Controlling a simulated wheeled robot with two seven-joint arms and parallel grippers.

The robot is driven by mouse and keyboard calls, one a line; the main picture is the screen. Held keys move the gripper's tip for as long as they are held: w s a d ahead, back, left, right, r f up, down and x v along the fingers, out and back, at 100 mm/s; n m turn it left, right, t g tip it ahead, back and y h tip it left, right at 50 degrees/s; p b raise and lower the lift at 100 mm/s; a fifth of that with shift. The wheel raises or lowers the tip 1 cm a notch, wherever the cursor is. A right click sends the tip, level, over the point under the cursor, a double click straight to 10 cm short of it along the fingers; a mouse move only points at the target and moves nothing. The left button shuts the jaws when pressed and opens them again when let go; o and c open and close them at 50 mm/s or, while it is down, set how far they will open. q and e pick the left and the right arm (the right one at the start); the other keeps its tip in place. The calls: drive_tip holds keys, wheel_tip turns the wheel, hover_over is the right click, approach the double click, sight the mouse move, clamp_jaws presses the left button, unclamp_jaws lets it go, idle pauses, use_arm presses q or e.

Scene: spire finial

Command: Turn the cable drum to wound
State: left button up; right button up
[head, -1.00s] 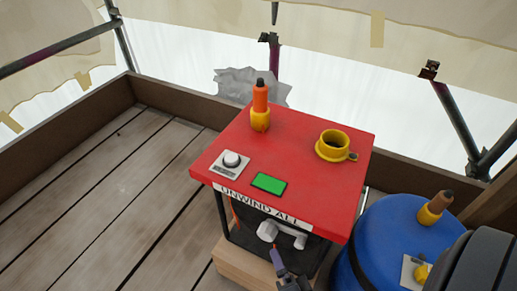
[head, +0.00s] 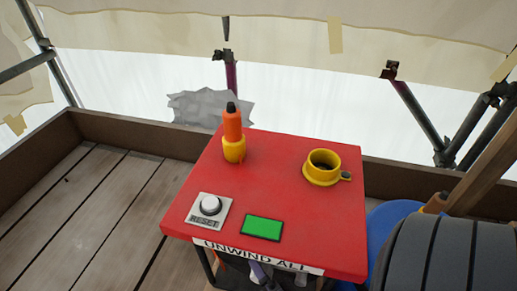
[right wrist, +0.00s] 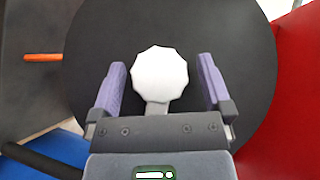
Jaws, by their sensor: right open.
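In the right wrist view, the cable drum's round black face (right wrist: 235,75) fills the middle. A white faceted knob (right wrist: 159,74) on a short pale arm stands in front of it. My right gripper (right wrist: 162,80) is open, with its purple fingers on either side of the knob and a gap to each. In the head view, the red tabletop labelled UNWIND ALL (head: 285,195) hides most of the drum. A bit of my right gripper (head: 260,271) shows below its front edge. My left gripper is out of view.
On the red top are an orange-and-black plug in a yellow socket (head: 233,148), an empty yellow ring socket (head: 322,177), a RESET button (head: 210,205) and a lit green panel (head: 262,228). A blue barrel (head: 385,222) stands to the right. Plank floor (head: 75,220) is clear at left.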

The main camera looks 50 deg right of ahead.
clamp_jaws()
idle(0.4)
